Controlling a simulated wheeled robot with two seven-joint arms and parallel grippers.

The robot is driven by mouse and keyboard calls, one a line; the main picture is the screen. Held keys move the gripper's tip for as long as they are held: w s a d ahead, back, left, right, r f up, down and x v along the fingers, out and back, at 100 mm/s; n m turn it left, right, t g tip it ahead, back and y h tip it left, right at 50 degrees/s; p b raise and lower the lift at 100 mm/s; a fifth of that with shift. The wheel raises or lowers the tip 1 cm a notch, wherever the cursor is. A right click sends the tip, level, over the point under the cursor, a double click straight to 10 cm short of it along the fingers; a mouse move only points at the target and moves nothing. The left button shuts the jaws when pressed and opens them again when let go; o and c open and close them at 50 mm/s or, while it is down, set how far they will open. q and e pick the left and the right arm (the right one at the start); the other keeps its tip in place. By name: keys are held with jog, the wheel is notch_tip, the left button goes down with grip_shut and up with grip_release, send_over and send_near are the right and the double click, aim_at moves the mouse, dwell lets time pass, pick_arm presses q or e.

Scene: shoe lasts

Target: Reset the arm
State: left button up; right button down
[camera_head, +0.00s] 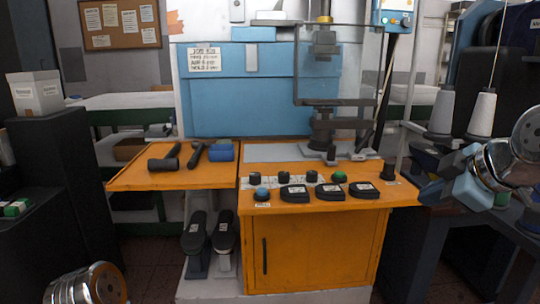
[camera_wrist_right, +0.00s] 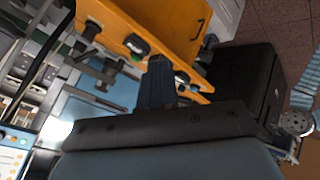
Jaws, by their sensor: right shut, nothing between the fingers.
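My right gripper (camera_head: 424,186) is at the right end of the orange workbench (camera_head: 320,250), beside its edge. It is shut and empty. In the right wrist view the closed dark fingers (camera_wrist_right: 157,80) point toward the orange bench (camera_wrist_right: 150,22), which appears tilted. A silver joint of my left arm (camera_head: 88,285) shows at the bottom left of the head view. The left gripper is out of view.
A blue press machine (camera_head: 250,100) stands behind the bench. Black hammers (camera_head: 165,160) and a blue block (camera_head: 221,152) lie on the left shelf. Dark pads and buttons (camera_head: 294,193) line the front. Two shoe lasts (camera_head: 194,232) stand below. White thread cones (camera_head: 482,112) stand at right.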

jog(key=w+a+f+m+g, duration=0.1)
jog(key=w+a+f+m, duration=0.15)
jog(key=f, duration=0.85)
jog(key=w+a+f+m+g+y, duration=0.1)
jog(key=w+a+f, duration=0.25)
jog(key=f, duration=0.75)
jog(key=w+a+f+m+g, duration=0.2)
jog(key=w+f, duration=0.1)
jog(key=f, duration=0.8)
jog(key=s+a+f+m+g, duration=0.1)
jog(key=s+a+f+m, duration=0.2)
jog(key=f, duration=0.7)
jog(key=s+a+f+m+g, duration=0.1)
jog(key=s+a+f+m, duration=0.15)
jog(key=s+f, duration=0.45)
jog(key=s+a+f+m+g, duration=0.2)
jog(key=s+a+f, duration=0.2)
jog(key=s+f, duration=0.8)
jog(key=shift+s+f+m+y, duration=0.15)
jog(key=shift+s+m+y, duration=0.15)
jog(key=shift+s+m, duration=0.15)
jog(key=shift+a, duration=0.1)
